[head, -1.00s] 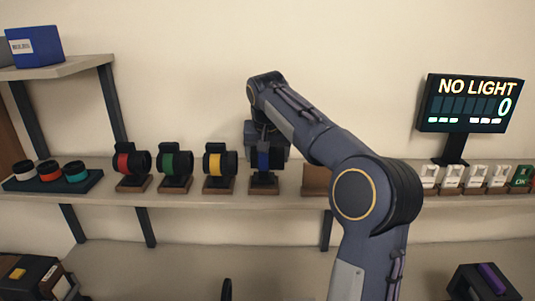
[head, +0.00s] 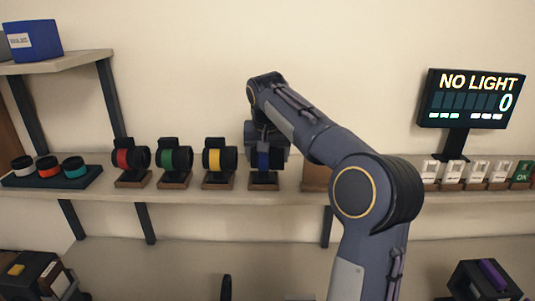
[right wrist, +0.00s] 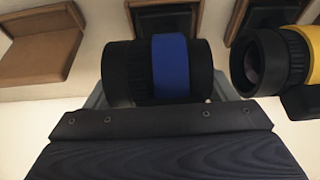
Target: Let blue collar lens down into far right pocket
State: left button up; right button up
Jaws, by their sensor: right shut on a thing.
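The blue collar lens (head: 264,160) is a black barrel with a blue band, lying on its side at the right end of the lens row. My right gripper (head: 265,142) is shut on it from above, and its dark body hides the top of the lens. The lens is over or on a wooden stand (head: 263,182); I cannot tell whether it touches. In the right wrist view, the blue collar lens (right wrist: 170,70) lies level across the jaws, with a dark-lined wooden pocket (right wrist: 165,18) beyond it. My left gripper is not in view.
The yellow lens (head: 214,160) stands close beside the blue one, then the green (head: 175,162) and red (head: 130,160) lenses. A bare wooden stand (head: 316,178) is to the right. The display (head: 472,98) reads "NO LIGHT 0". A tray of rings (head: 90,176) is at left.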

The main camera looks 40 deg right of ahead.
jog(key=shift+f, duration=0.1)
jog(key=o, duration=1.3)
jog(key=v, duration=0.8)
jog(key=s+a+f+n+y+b, duration=0.1)
jog(key=s+a+f+n+y, duration=0.1)
jog(key=s+a+f, duration=0.5)
jog(key=s+a+f+n+t+y, duration=0.1)
jog(key=s+a+f+n+y, duration=0.1)
jog(key=s+a+f, duration=0.6)
jog(key=s+a+f+n+t+y+b, duration=0.1)
jog(key=s+a+f+n+y, duration=0.1)
jog(key=s+a+f, duration=0.5)
jog(key=shift+s+a+f+y+b, duration=0.1)
jog(key=shift+s+f+y+b, duration=0.1)
jog(key=shift+s+f, duration=0.7)
jog(key=shift+s+a+f+y+b, duration=0.15)
jog(key=shift+s+f, duration=0.5)
jog(key=shift+s, duration=0.45)
